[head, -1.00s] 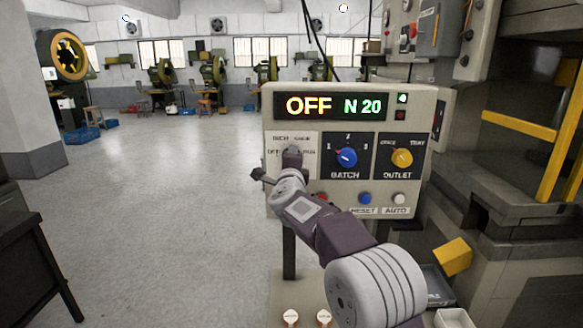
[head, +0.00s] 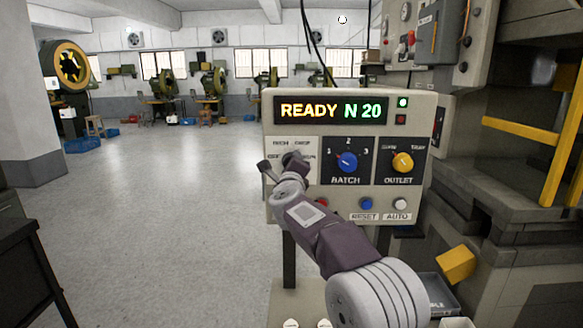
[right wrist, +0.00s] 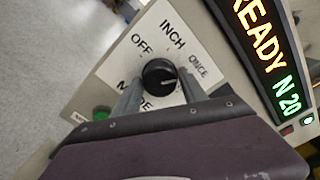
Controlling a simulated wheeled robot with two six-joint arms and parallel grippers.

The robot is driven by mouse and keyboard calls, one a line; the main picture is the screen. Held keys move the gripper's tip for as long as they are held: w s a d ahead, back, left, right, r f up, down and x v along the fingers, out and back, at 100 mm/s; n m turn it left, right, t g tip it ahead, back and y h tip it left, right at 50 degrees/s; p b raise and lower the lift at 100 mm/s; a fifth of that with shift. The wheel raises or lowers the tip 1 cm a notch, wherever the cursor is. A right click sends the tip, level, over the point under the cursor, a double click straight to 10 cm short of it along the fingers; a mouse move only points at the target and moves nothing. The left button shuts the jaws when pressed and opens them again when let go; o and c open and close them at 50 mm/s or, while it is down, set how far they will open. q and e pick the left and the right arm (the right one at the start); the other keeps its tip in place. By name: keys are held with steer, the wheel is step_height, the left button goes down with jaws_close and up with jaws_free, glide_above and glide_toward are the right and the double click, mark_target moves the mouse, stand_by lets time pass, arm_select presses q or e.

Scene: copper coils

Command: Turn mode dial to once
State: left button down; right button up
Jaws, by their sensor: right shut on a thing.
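The mode dial (right wrist: 160,76) is a round black knob on a white plate marked OFF, INCH, ONCE and MODE in the right wrist view. Its white line points right, on the ONCE side; I cannot tell whether it sits exactly on the ONCE mark. My right gripper (right wrist: 161,92) is shut on the dial, one finger on each side. In the head view my right gripper (head: 284,165) covers the dial on the control panel (head: 272,212). The display (head: 331,110) reads READY N 20. My left gripper is in neither view.
Right of the mode plate are a blue batch dial (head: 347,162) and a yellow outlet dial (head: 402,162). Below are a red button (head: 322,204), a blue reset button (head: 364,204) and a white auto button (head: 400,204). A large machine stands at right; open floor lies left.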

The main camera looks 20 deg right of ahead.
steer(key=shift+r, duration=0.15)
steer(key=o, duration=1.4)
steer(key=shift+c, duration=0.2)
steer(key=b+v, duration=0.2)
steer(key=v, duration=0.7)
